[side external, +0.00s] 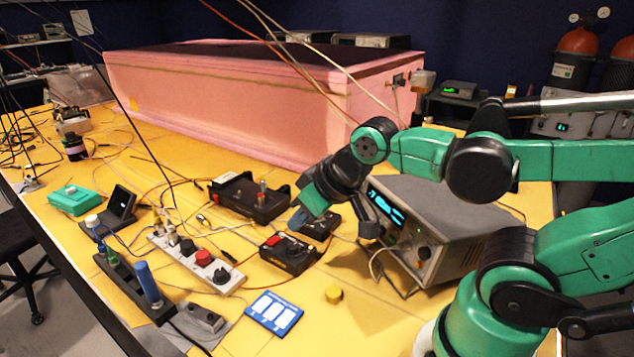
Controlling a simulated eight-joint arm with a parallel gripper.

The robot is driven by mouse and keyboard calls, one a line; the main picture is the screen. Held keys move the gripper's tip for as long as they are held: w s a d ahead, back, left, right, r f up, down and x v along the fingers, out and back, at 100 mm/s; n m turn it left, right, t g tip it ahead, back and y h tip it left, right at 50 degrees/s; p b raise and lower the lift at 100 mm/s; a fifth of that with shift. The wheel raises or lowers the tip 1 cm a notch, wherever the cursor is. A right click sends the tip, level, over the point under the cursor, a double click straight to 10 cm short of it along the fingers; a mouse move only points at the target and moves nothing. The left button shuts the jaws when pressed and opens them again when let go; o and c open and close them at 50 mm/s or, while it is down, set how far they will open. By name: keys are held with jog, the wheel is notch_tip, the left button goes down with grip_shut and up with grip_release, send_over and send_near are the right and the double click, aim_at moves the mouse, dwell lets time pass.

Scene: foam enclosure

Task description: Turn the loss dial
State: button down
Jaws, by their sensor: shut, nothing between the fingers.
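I cannot tell which control is the loss dial, as no label is readable. A pale panel (167,243) on the yellow table carries several knobs, including a red one (203,257) and a black one (222,276). A grey instrument (455,222) with a lit cyan display (387,207) has a dark knob (424,253) on its front. My gripper (299,220) is shut and empty, pointing down just left of the instrument. It is above or beside the small black boxes, apart from the knob panel; whether it touches a box is unclear.
A black box with a red button (289,254) sits below my gripper. A black tray-like device (246,198) lies left. The pink foam enclosure (225,105) stands behind. Loose cables cross the table.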

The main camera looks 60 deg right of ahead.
jog(key=c, duration=1.1)
grip_release()
jog(key=o, duration=0.4)
jog(key=shift+w+d+r, duration=0.2)
jog(key=shift+w+d, duration=0.1)
jog(key=shift+o, duration=1)
jog(key=w+d+n+g, duration=0.2)
jog(key=w+d+g, duration=0.1)
jog(key=d, duration=0.3)
jog(key=shift+w+h, duration=0.4)
jog(key=shift+w, duration=0.45)
jog(key=w+d+f+n+g, duration=0.1)
jog(key=d, duration=0.2)
jog(key=w+d+f+n+g, duration=0.1)
jog(key=d+f, duration=0.1)
jog(key=d, duration=0.1)
jog(key=w+d+f+n+g, duration=0.1)
jog(key=d+f, duration=0.1)
jog(key=d, duration=0.1)
jog(key=shift+w+g+y, duration=0.1)
jog(key=shift+g+y, duration=0.2)
jog(key=shift+g, duration=0.1)
jog(key=shift+d+f, duration=0.4)
jog(key=shift+f, duration=2.75)
grip_shut()
